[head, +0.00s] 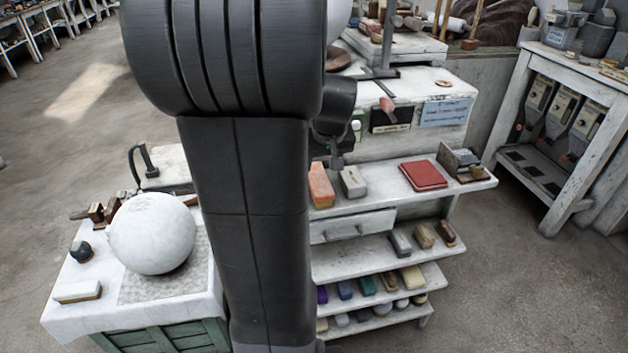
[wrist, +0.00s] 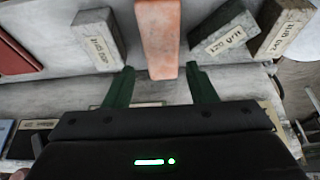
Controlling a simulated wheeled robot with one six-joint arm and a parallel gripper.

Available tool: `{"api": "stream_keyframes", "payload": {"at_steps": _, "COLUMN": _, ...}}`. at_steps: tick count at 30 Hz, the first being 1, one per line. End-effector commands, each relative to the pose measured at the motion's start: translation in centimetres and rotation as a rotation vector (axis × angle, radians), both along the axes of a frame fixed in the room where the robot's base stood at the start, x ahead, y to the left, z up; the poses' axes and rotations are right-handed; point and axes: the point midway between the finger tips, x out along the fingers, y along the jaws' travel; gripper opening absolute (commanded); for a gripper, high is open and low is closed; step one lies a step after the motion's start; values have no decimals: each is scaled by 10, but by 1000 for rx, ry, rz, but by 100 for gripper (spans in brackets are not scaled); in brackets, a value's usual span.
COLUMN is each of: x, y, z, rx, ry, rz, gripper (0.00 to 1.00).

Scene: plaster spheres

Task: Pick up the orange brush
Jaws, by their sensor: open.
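The orange brush (head: 321,186) is a block-shaped orange piece on the white upper shelf, just right of my arm in the head view. In the wrist view the orange brush (wrist: 158,38) points down the picture, its near end between the tips of my gripper (wrist: 162,74). The two dark green fingers are apart, with a gap on each side of the brush, and hold nothing. In the head view my gripper (head: 336,160) is small and partly hidden above the shelf near the brush. I cannot tell its exact height over the brush.
A grey block (head: 353,181) lies close beside the brush; it also shows in the wrist view (wrist: 99,40). A red flat box (head: 423,175) lies farther right. Other labelled blocks (wrist: 223,30) flank the brush. A white sphere (head: 153,233) stands on a left table.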

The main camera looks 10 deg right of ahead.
Motion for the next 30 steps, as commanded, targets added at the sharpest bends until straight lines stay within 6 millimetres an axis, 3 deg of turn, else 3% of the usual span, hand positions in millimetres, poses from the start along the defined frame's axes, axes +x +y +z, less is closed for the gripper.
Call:
{"api": "stream_keyframes", "payload": {"at_steps": 20, "x": 26, "y": 3, "z": -67, "rx": 0, "ry": 3, "rz": 0, "gripper": 51}}
{"api": "stream_keyframes", "payload": {"at_steps": 30, "x": 29, "y": 3, "z": -72, "rx": 0, "ry": 0, "rz": 0, "gripper": 51}}
